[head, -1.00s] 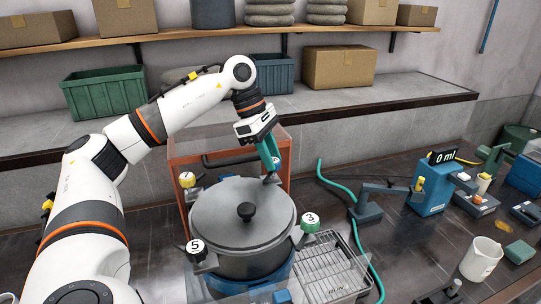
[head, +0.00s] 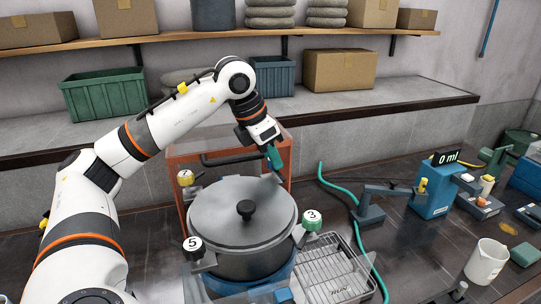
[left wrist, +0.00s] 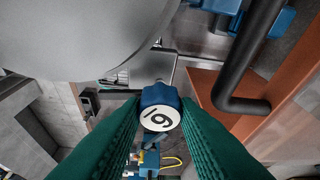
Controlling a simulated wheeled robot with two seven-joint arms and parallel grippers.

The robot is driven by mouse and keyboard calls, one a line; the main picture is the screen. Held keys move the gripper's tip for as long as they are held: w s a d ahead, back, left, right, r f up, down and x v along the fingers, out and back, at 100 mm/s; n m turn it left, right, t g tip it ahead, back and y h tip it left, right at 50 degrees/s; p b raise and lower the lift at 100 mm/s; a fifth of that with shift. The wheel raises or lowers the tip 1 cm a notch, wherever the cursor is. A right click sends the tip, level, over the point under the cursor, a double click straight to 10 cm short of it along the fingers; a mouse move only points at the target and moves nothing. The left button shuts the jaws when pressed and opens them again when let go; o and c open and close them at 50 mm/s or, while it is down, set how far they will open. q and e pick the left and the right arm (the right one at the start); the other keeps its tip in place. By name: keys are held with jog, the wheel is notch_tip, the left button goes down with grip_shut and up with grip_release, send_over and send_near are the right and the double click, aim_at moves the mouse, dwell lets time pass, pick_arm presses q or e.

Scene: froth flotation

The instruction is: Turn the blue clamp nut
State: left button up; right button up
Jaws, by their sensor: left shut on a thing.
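The blue clamp nut (left wrist: 160,108) has a white round label with a dark digit and a bar, which reads as 6 or 9. My left gripper (head: 274,160) is shut on it at the back right rim of the grey lidded pot (head: 240,228). In the left wrist view the two green fingers (left wrist: 160,125) press on either side of the nut. In the head view the fingers hide the nut. Other nuts around the pot are a yellow one (head: 186,177), a black one marked 5 (head: 193,246) and a green one marked 3 (head: 312,219). My right gripper is not in view.
An orange frame (head: 187,152) with a dark pipe (head: 232,157) stands close behind the pot. A wire rack (head: 335,272), green hose (head: 348,205), blue device reading 0 ml (head: 432,195) and beaker (head: 484,260) are at the right.

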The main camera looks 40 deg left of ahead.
pick_arm(q)
jog(key=n+y, duration=0.1)
jog(key=n, duration=0.2)
jog(key=n+y, duration=0.1)
jog(key=n, duration=0.1)
jog(key=shift+d+r+n+p, duration=0.15)
jog(key=shift+n+p, duration=0.15)
jog(key=shift+n, duration=0.4)
jog(key=shift+y, duration=0.3)
jog(key=o, duration=1)
jog(key=shift+w, duration=0.1)
